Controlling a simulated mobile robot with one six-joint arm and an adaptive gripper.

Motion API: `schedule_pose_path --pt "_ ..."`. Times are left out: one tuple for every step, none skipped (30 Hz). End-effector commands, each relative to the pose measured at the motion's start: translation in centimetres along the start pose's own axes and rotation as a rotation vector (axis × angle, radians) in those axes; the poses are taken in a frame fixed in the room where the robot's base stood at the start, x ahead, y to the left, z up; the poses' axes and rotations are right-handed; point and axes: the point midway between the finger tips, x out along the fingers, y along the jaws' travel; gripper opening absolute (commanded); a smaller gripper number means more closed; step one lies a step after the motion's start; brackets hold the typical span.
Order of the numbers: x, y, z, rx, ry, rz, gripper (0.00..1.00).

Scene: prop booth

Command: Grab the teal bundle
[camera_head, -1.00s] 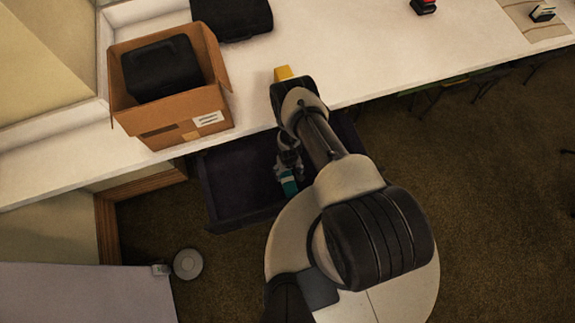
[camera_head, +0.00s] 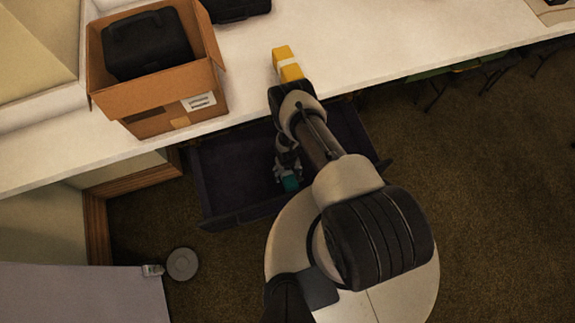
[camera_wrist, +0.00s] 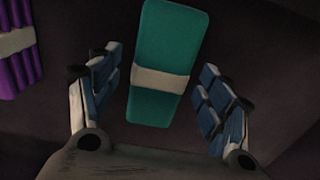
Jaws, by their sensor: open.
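The teal bundle (camera_wrist: 163,103), wrapped by a pale band, lies on the dark floor of an open drawer (camera_head: 228,180). In the wrist view it stands between the two blue-padded fingers of my gripper (camera_wrist: 160,95), with gaps on both sides. It tilts slightly, its far end leaning right. In the head view a teal patch of the bundle (camera_head: 291,184) shows beside my gripper (camera_head: 287,170), partly hidden by it. My gripper is open and reaches down into the drawer.
A purple bundle (camera_wrist: 16,62) with a pale band lies left in the wrist view. A yellow bundle (camera_head: 286,64) lies on the white counter (camera_head: 380,45) above the drawer. A cardboard box (camera_head: 155,85) holds a black case (camera_head: 148,42).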

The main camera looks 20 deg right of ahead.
Motion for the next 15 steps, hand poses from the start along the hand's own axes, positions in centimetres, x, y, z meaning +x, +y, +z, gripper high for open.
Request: schedule_pose_path --pt "0.79 0.02 -0.03 0.0 0.0 0.0 0.72" --pt "0.89 0.02 -0.03 0.0 0.0 0.0 0.72" --pt "0.93 0.02 -0.03 0.0 0.0 0.0 0.72" --pt "0.91 0.02 -0.04 0.0 0.001 0.0 0.72" --pt "0.86 0.02 -0.04 0.001 0.001 0.0 0.72" --pt "0.79 0.02 -0.05 0.0 0.001 0.0 0.72" --pt "0.74 0.02 -0.05 0.001 0.001 0.0 0.72" --pt "0.72 0.03 -0.05 0.001 0.001 0.0 0.72" --pt "0.71 0.03 -0.05 0.001 0.001 0.0 0.72" --pt "0.71 0.03 -0.05 0.001 0.001 0.0 0.7" --pt "0.71 0.03 -0.05 0.001 0.001 0.0 0.68" --pt "0.71 0.03 -0.05 0.001 0.001 0.0 0.66" --pt "0.71 0.03 -0.04 0.001 0.001 0.0 0.64" --pt "0.71 0.03 -0.04 0.001 0.001 0.0 0.62" --pt "0.71 0.03 -0.04 0.001 0.0 0.0 0.59"
